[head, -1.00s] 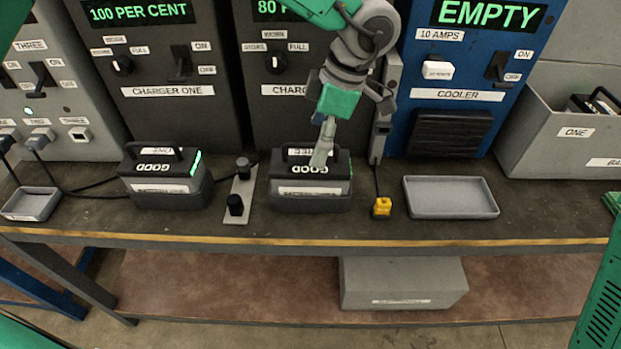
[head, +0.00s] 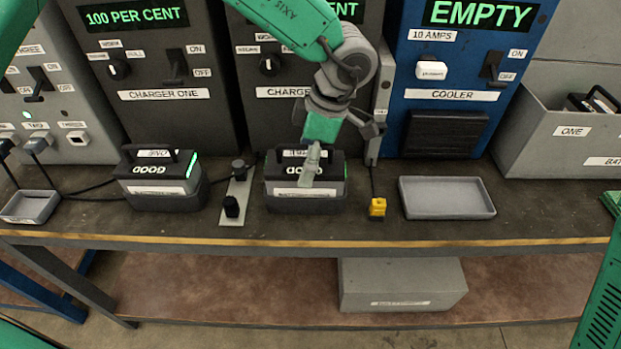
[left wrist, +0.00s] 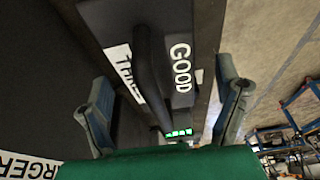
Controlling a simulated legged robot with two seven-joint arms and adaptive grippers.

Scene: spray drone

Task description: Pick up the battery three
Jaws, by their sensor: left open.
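The battery three (head: 330,197) is a dark block with a top handle, a white label and the word GOOD. It stands on the bench in front of the middle charger. It also shows in the left wrist view (left wrist: 190,100), where the label is partly readable as THREE. My left gripper (head: 312,165) comes down over this battery from above. In the left wrist view its two fingers lie apart on either side of the battery's handle (left wrist: 147,65), with no clear contact. One finger hides part of the battery top in the head view. My right gripper is not visible.
A similar battery (head: 160,192) stands to the left, with a switch plate (head: 237,200) between them. A yellow connector (head: 378,207) and an empty grey tray (head: 447,198) are to the right. Chargers (head: 150,60) and a blue cooler (head: 450,85) stand behind. A grey bin (head: 545,135) is far right.

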